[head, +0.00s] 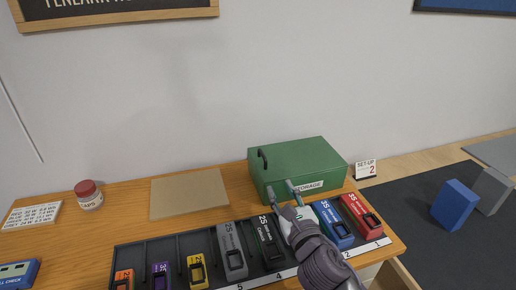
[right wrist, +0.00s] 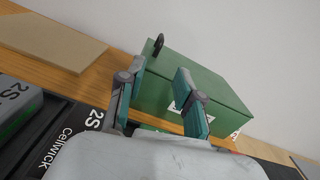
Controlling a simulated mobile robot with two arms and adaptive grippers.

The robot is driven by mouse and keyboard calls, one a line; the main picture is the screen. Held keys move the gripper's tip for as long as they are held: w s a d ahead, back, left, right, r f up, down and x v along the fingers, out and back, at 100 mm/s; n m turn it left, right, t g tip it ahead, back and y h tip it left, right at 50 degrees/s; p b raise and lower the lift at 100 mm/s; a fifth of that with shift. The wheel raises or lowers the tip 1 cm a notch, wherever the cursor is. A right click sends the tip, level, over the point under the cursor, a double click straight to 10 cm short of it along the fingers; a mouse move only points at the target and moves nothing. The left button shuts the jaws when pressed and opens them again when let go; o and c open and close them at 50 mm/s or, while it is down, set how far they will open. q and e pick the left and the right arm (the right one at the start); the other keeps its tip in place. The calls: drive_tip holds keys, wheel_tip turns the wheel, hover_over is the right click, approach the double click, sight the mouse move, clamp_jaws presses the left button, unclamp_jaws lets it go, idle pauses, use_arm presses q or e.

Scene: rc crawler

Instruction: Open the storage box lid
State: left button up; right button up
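The green storage box (head: 305,160) stands at the back of the wooden table, its lid closed. A white STORAGE label is on its front. A black handle (head: 263,159) sits at the left end of the box top; it also shows in the right wrist view (right wrist: 157,46). My right gripper (head: 281,189) is in front of the box, low near its front left. In the right wrist view the gripper (right wrist: 155,88) has its two fingers spread apart with nothing between them, and the box lies beyond the fingertips. I cannot tell whether a finger touches the box. My left gripper is not in view.
A black rack (head: 200,244) of colored battery packs lines the front edge, under my right arm. A tan board (head: 189,194) lies left of the box. A red-lidded jar (head: 89,195) is far left.

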sight(266, 161)
drive_tip(key=w, duration=0.2)
drive_tip(key=w+a, duration=0.1)
drive_tip(key=shift+r, duration=0.4)
drive_tip(key=x, duration=0.4)
drive_tip(key=shift+f, duration=0.1)
drive_tip(key=x, duration=0.6)
drive_tip(key=shift+w, duration=0.2)
drive_tip(key=shift+c, duration=0.6)
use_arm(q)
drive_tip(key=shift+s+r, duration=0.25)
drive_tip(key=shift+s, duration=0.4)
use_arm(e)
clamp_jaws()
